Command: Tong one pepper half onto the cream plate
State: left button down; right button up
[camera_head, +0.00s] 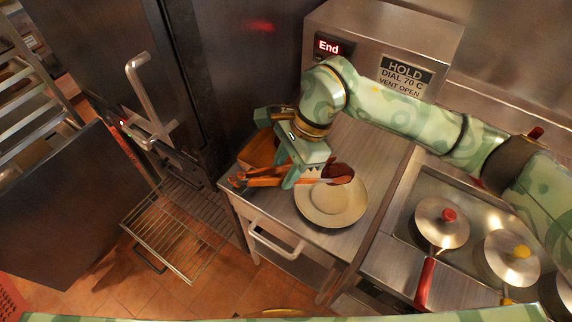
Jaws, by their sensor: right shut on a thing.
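The cream plate (330,210) lies on the steel counter, left of the cooking pots. My right gripper (297,177) is shut on wooden-looking tongs (262,181) at the plate's left edge. The tongs lie roughly level, one end pointing left and the other reaching over the plate. A dark red-brown piece, seemingly a pepper half (340,173), is at their right end, over the plate's far part. I cannot tell whether the tongs grip it or whether it touches the plate. My left gripper is not in view.
A brown box (262,150) stands behind the tongs. A steel unit marked HOLD (375,35) is at the back. An open oven with a pulled-out wire rack (172,238) is at left.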

notch_tip(320, 180, down, 8)
jog(key=b, duration=0.4)
jog(key=shift+f+b, duration=0.2)
jog(key=shift+b, duration=0.1)
jog(key=o, duration=0.6)
jog(key=shift+c, duration=0.2)
jog(key=shift+r, duration=0.1)
notch_tip(320, 180, up, 10)
jog(key=p, duration=0.5)
jog(key=shift+p, duration=0.4)
